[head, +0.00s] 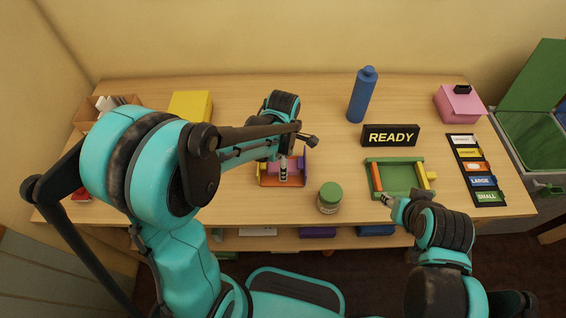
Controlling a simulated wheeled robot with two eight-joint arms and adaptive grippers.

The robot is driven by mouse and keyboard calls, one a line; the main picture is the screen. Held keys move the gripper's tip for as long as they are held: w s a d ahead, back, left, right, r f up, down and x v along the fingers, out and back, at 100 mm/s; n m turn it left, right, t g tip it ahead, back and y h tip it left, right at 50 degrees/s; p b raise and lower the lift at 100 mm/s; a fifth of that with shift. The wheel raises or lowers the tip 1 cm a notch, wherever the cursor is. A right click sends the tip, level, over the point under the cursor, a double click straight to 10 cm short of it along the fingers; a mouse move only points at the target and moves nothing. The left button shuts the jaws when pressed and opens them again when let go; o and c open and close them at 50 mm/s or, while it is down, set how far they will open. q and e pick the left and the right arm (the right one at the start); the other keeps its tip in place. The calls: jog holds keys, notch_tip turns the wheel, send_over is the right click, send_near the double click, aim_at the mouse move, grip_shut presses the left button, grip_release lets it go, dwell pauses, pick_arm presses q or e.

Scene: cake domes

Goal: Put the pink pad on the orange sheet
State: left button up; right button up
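A pinkish-purple piece (295,168), which looks like the pink pad, shows over the sheet behind my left gripper. My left gripper (283,175) points down in front of this piece, over the sheet. Its fingers are too small to tell whether they are open or hold the piece. Whether the piece touches the sheet is also unclear. My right gripper (386,199) is at the front edge of the green tray, its fingers small and unclear.
A green-lidded jar (330,198) stands right of the sheet. The green tray (398,178) holds an orange bar at its left. A READY sign (390,136), blue bottle (361,96), pink box (460,104), label rack (476,168) and yellow box (191,105) stand around.

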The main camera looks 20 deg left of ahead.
pick_arm(q)
jog(key=shift+r, duration=0.1)
jog(key=shift+w+r, duration=0.1)
jog(key=shift+r, duration=0.2)
notch_tip(320, 180, up, 11)
jog(key=p, duration=0.4)
jog(key=s+a+r+m+t, duration=0.2)
jog(key=s+m, duration=0.3)
jog(key=m, duration=0.5)
jog(key=s+a+r+m+t, duration=0.2)
jog(key=s+m+t, duration=0.3)
jog(key=m, duration=0.6)
jog(key=shift+s+a+r, duration=0.2)
jog(key=shift+a+r, duration=0.1)
jog(key=shift+a, duration=0.1)
jog(key=shift+f+b, duration=0.45)
jog(key=shift+f, duration=0.25)
